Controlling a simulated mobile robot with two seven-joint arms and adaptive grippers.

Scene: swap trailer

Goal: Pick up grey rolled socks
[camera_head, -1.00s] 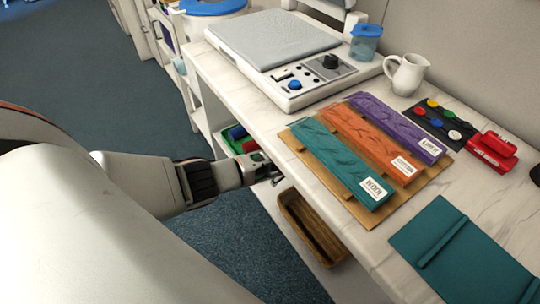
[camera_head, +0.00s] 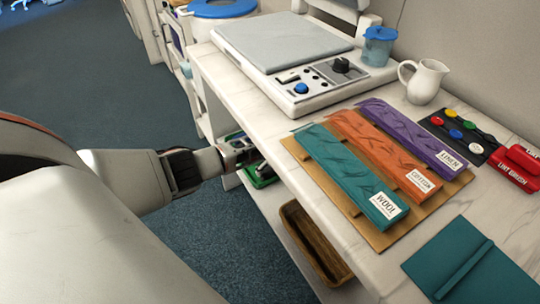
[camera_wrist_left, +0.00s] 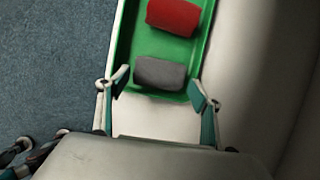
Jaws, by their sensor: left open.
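The grey rolled socks (camera_wrist_left: 160,74) lie in the near end of a green tray (camera_wrist_left: 124,48), as the left wrist view shows. A red roll (camera_wrist_left: 174,16) lies beyond them in the same tray. My left gripper (camera_wrist_left: 158,92) is open, with one finger on each side of the tray's near end and the grey roll just ahead between them. I cannot tell its height above the roll. In the head view my left gripper (camera_head: 240,150) reaches under the counter edge beside the green tray (camera_head: 262,174), and the grey roll is hard to make out there. My right gripper is not in view.
The tray sits on a low shelf under the white counter (camera_head: 270,112). A wooden basket (camera_head: 306,245) is on the shelf nearer me. Wool, cotton and linen fabric bundles lie on a board (camera_head: 378,240) above. The blue floor (camera_head: 90,90) is clear at left.

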